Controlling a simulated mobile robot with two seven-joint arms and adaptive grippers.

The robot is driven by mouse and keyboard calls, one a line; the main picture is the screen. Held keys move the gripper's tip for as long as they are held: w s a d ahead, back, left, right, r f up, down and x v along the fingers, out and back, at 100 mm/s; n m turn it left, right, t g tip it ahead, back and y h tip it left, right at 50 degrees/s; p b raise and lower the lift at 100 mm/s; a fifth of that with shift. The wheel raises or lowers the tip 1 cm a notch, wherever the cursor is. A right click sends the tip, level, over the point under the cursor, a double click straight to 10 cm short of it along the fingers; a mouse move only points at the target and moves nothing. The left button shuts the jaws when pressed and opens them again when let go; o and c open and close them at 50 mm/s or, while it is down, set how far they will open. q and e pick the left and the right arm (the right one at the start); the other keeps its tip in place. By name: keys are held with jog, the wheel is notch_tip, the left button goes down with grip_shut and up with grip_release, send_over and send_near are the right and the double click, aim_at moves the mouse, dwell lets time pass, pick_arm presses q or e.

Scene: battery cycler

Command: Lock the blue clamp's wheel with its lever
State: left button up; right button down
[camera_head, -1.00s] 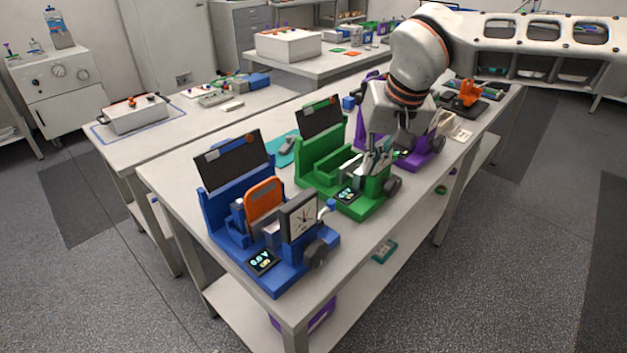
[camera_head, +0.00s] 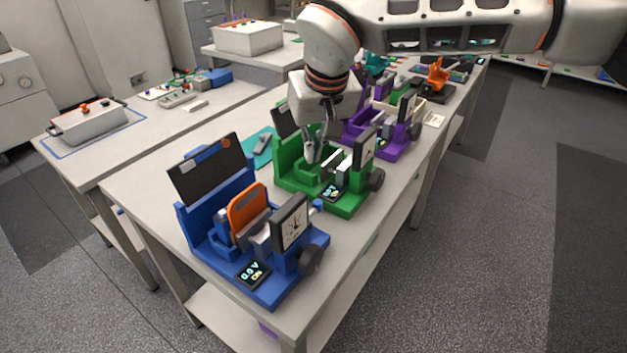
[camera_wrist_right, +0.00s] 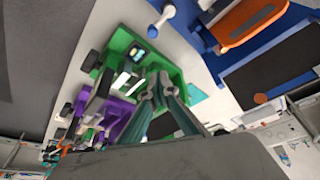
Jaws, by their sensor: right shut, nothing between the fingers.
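The blue clamp (camera_head: 262,292) stands at the near end of the table, with an orange block (camera_head: 247,207) in it and a dial (camera_head: 292,226) on its front plate. Its dark wheel (camera_head: 312,260) is on the right side. A small blue lever (camera_head: 318,206) sticks out beside the dial; whether it touches the wheel is not clear. A pale blue knobbed piece, seemingly the lever (camera_wrist_right: 161,18), shows in the right wrist view. My right gripper (camera_head: 313,156) is shut and empty over the green clamp, apart from the blue clamp. It also shows in the wrist view (camera_wrist_right: 162,92). My left gripper is out of view.
The green clamp (camera_head: 345,207) stands just behind the blue one, under my right gripper. A purple clamp (camera_head: 390,150) is farther back. A teal mat (camera_head: 260,147) lies left of the green clamp. The table's right edge is close to the clamps.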

aim_at(311, 212)
jog(key=x, duration=1)
jog(key=s, duration=0.1)
jog(key=s+d, duration=0.1)
jog(key=s, duration=0.1)
jog(key=shift+r, duration=0.2)
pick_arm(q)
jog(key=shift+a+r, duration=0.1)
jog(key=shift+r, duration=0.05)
pick_arm(e)
jog(key=shift+s+d+f, duration=0.1)
jog(key=shift+s, duration=0.3)
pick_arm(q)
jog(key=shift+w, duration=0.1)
